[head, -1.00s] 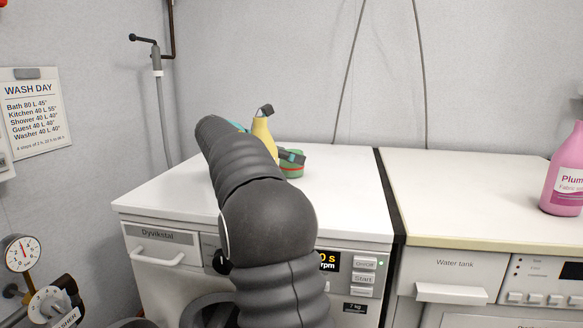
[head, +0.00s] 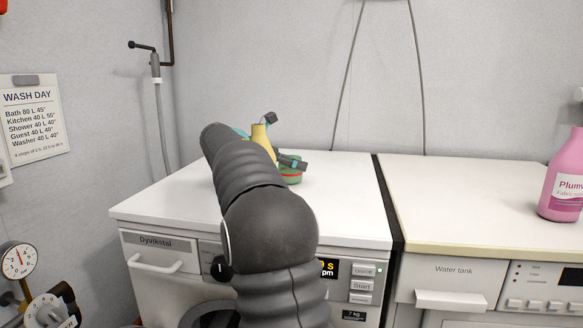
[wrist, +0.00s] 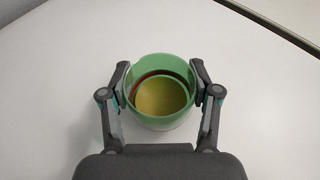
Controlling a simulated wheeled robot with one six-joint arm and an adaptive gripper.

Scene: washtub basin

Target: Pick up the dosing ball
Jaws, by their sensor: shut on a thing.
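The dosing ball (wrist: 180,119) appears in the wrist view as a round green cup. A red ring and a yellow round inside show within its rim. My gripper (wrist: 165,88) has one finger on each side of the cup, shut on it. In the head view, the green side of the cup (head: 291,177) shows below a dark finger, on the right of my arm. My arm hides much of the gripper there. Whether the cup touches the white top cannot be told.
A yellow thing (head: 262,138), partly hidden by my arm, shows beside the gripper. The white washer top (head: 345,205) is clear on the right. A dark gap (head: 389,210) separates it from another machine top (head: 460,195), with a pink bottle (head: 563,185).

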